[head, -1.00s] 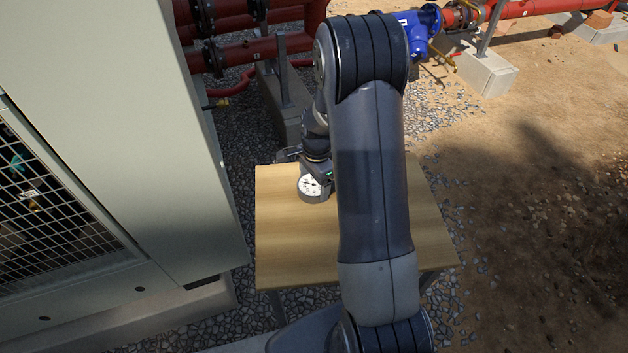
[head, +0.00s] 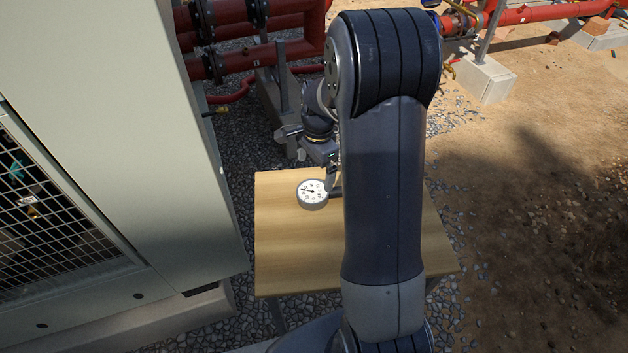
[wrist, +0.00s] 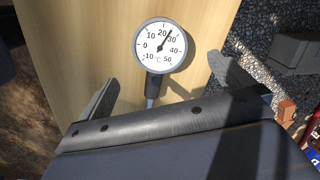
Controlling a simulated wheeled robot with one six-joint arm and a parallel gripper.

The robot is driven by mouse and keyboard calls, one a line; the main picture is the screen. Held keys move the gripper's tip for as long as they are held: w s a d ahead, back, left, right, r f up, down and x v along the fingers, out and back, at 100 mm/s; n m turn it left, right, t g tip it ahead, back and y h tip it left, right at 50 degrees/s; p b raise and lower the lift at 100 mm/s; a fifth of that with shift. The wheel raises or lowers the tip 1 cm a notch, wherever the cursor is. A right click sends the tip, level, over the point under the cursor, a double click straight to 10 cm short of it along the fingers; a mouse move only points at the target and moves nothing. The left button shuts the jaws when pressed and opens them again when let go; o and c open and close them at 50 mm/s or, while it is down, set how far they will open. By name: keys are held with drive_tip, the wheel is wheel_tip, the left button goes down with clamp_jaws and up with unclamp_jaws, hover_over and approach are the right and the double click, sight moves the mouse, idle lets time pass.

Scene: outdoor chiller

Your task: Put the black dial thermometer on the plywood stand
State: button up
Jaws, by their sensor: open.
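The dial thermometer (head: 312,193) has a white face, a grey rim and a black neck. It lies face up on the pale plywood stand (head: 290,240), near its far left part. In the wrist view, the dial (wrist: 160,45) is seen over bare wood (wrist: 85,40), its neck and thin stem pointing back toward my gripper (wrist: 163,78). My gripper's two fingers are spread wide to either side of the neck, with visible gaps and nothing held. In the head view, my gripper (head: 332,172) is just behind the dial, partly hidden by my arm.
A large grey chiller cabinet (head: 120,130) stands close on the left of the stand. Red pipes (head: 250,55) run behind it. Gravel and bare sandy ground lie to the right. The stand's near left surface is clear.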

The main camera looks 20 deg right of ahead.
wheel_tip(320, 180, up, 4)
drive_tip(key=shift+d+f, duration=0.1)
drive_tip(key=shift+s+f, duration=0.1)
